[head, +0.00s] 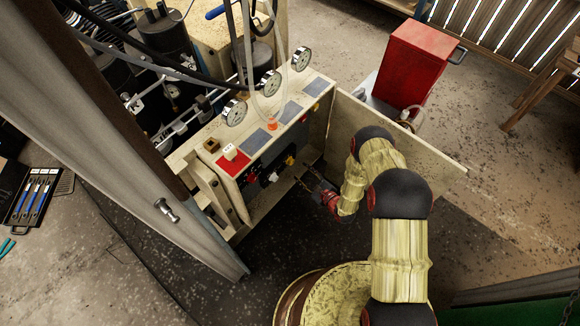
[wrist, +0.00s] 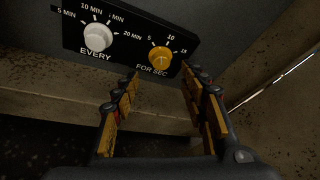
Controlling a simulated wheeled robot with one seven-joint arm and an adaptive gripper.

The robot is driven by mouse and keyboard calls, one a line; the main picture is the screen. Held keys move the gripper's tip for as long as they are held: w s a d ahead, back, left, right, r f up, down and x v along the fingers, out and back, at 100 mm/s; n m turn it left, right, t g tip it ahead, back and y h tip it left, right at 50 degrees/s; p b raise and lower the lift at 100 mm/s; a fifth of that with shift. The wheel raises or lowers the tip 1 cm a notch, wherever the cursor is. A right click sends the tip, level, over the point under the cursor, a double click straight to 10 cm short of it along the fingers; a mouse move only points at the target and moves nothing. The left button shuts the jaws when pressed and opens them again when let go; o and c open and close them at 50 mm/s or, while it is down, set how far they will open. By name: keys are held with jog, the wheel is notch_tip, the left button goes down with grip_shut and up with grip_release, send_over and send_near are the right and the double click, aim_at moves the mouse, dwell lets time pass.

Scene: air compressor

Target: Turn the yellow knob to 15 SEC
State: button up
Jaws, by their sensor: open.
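The yellow knob (wrist: 160,58) sits on a black dial plate, with the marks 5, 10 and 15 around its top and "FOR SEC" below. Its exact setting is too small to read. In the head view the yellow knob (head: 289,160) is a small spot on the compressor's front panel. A white knob (wrist: 97,37) marked "EVERY" sits left of it. My gripper (wrist: 164,86) is open and empty, below and in front of the yellow knob, apart from it. In the head view my gripper (head: 312,182) is near the panel, its fingers hard to make out.
An open wooden door (head: 395,135) stands right of the panel, close to my arm. A red box (head: 415,65) stands behind it. Gauges (head: 270,83) and hoses rise above the panel. A grey post (head: 190,235) is at the left.

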aim_at(292, 163)
jog(key=w+a+b, duration=0.1)
jog(key=w, duration=0.1)
jog(key=w+a+f+n, duration=0.1)
jog(key=w+a, duration=0.1)
jog(key=w+a+f+n+b, duration=0.1)
jog(key=w, duration=0.1)
jog(key=shift+a+f+b, duration=0.2)
jog(key=shift+b, duration=0.15)
jog(key=c, duration=0.3)
jog(key=c, duration=0.8)
grip_shut()
